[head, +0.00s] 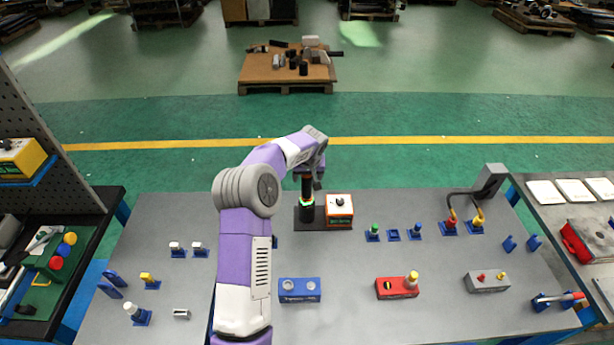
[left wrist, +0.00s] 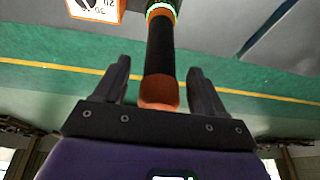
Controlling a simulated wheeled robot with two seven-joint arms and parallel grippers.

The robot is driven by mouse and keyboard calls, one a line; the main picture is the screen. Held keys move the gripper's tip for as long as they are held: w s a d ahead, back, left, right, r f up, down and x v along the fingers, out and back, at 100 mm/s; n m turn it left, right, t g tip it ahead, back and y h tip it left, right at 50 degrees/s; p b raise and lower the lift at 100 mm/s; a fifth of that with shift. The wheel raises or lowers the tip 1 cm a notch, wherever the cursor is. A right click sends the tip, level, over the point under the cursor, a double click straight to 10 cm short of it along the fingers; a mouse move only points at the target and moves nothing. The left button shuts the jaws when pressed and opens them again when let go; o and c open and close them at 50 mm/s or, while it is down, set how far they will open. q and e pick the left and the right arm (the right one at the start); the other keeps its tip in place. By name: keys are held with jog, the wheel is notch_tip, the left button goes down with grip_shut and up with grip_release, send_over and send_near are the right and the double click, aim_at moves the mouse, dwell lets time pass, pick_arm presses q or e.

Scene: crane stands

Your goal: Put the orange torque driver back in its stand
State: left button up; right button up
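The torque driver (head: 307,192) stands upright on a dark base plate (head: 312,226) at the back middle of the grey table. It has a black grip, an orange end and a green glowing ring near its lower part. In the left wrist view the driver (left wrist: 160,50) lies between the two fingers, its orange end nearest the palm. My left gripper (head: 309,179) is above and around the driver's top. Its fingers (left wrist: 160,85) are spread, with a visible gap on each side of the driver. The driver's lowest tip is hidden. My right gripper is not in view.
An orange box with a dial (head: 340,212) stands right beside the driver. A blue block (head: 299,291), a red block (head: 397,288) and a grey box (head: 487,282) sit nearer the front. Small blue holders (head: 393,235) are to the right. Bare table lies between them.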

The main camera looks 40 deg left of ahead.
pick_arm(q)
jog(key=shift+o, duration=0.3)
jog(key=shift+s+f, duration=0.1)
jog(key=shift+f, duration=0.15)
jog(key=shift+r, duration=0.15)
jog(key=p+v, duration=0.1)
jog(key=v, duration=0.4)
jog(key=v, duration=0.7)
jog(key=shift+r, duration=0.3)
jog(key=shift+d, duration=0.1)
